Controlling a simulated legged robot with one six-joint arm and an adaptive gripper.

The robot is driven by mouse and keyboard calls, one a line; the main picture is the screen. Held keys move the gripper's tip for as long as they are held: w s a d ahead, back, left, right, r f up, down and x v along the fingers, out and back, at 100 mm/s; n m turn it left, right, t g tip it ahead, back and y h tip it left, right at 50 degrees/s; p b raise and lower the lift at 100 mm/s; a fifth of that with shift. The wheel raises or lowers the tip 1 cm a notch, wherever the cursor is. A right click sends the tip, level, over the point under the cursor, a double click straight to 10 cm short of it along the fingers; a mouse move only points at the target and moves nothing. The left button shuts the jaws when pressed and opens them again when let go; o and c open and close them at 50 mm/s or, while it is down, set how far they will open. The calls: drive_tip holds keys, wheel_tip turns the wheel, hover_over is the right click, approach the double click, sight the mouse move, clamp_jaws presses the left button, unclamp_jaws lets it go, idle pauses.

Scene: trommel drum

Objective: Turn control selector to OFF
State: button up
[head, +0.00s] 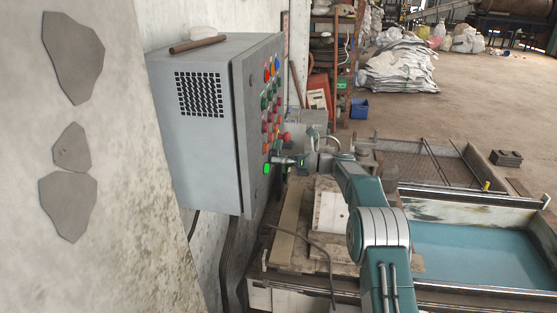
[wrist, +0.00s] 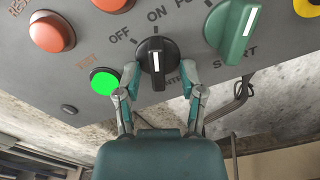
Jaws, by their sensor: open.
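The control selector (wrist: 156,60) is a black knob with a white pointer line, on the grey panel in the wrist view. Its line points nearly straight up in the picture, towards the ON label (wrist: 156,14). The OFF label (wrist: 121,33) is to the upper left of the knob. My gripper (wrist: 163,78) is open, with one finger on each side of the knob's lower part. I cannot tell whether the fingers touch it. In the head view my gripper (head: 300,161) is at the lower front of the grey control cabinet (head: 192,135); the selector is not clear there.
A lit green button (wrist: 104,81) is just left of the gripper, and a green selector (wrist: 232,28) is to the right. A red button (wrist: 52,33) is further left. In the head view, a wooden bench (head: 287,222) lies below my arm, with a blue-floored basin (head: 470,255) at right.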

clamp_jaws()
drive_tip(key=shift+w+d+n, duration=0.1)
drive_tip(key=shift+n, duration=2.35)
drive_tip(key=shift+w+n, duration=0.1)
drive_tip(key=shift+n, duration=2.35)
unclamp_jaws()
drive_tip(key=shift+f, duration=0.1)
